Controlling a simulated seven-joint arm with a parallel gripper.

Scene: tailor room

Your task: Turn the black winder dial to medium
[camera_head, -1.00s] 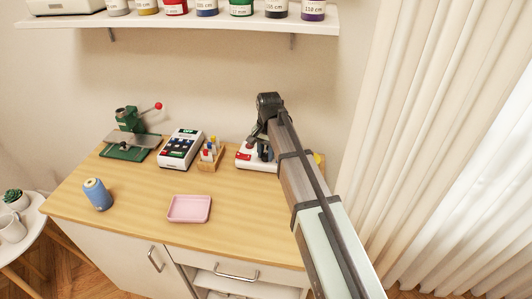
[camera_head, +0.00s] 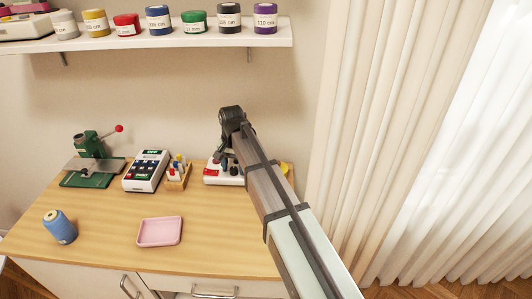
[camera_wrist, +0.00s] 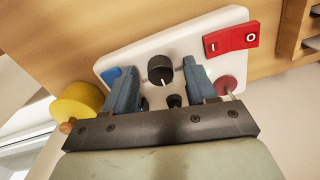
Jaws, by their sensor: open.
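The winder is a white-based device (camera_head: 211,176) at the back right of the table, partly behind my arm. In the wrist view its white top (camera_wrist: 210,33) fills the middle. The black dial (camera_wrist: 160,70) is a round knob on that top, with a smaller black knob (camera_wrist: 174,101) below it. My gripper (camera_wrist: 159,74) is open, with one blue-grey finger on each side of the black dial. I cannot tell whether the fingers touch it, nor which setting it shows.
The winder carries a red switch (camera_wrist: 231,39); a yellow round part (camera_wrist: 80,104) is beside my left finger.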

